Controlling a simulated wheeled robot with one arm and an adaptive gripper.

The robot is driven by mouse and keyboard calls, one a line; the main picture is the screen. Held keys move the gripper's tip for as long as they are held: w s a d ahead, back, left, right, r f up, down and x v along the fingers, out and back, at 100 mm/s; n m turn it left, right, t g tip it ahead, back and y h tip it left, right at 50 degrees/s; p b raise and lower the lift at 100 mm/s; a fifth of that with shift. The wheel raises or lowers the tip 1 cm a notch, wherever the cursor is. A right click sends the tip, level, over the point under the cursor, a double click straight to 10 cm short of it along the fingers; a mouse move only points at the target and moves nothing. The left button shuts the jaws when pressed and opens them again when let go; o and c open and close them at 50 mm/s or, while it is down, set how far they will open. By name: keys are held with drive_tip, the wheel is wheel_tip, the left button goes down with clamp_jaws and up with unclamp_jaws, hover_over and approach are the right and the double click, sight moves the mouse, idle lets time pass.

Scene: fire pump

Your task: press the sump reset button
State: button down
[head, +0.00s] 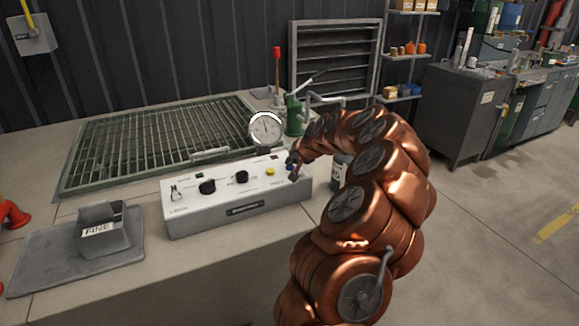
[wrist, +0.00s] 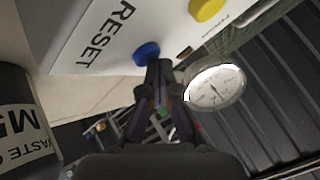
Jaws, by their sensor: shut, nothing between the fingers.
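The white control box (head: 215,208) stands on the bench, with knobs and buttons on its sloped top. A blue button (wrist: 146,51) sits beside the word RESET in the wrist view; in the head view it is partly hidden by my gripper (head: 292,164). A yellow button (wrist: 206,9) is beside it, and it also shows in the head view (head: 270,171). My gripper's fingers (wrist: 159,66) are shut and empty, with the tips at the edge of the blue button. I cannot tell whether they touch it.
A round gauge (head: 265,129) stands behind the box, with a green pump (head: 294,116) near it. A metal grating (head: 150,143) covers the bench behind. A grey block marked FINE (head: 103,230) sits on a plate at left. A labelled container (wrist: 28,125) is close by.

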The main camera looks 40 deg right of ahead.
sight(291, 167)
idle(0.4)
drive_tip(key=shift+r, duration=0.9)
drive_tip(key=shift+r, duration=0.1)
drive_tip(key=shift+r, duration=2.45)
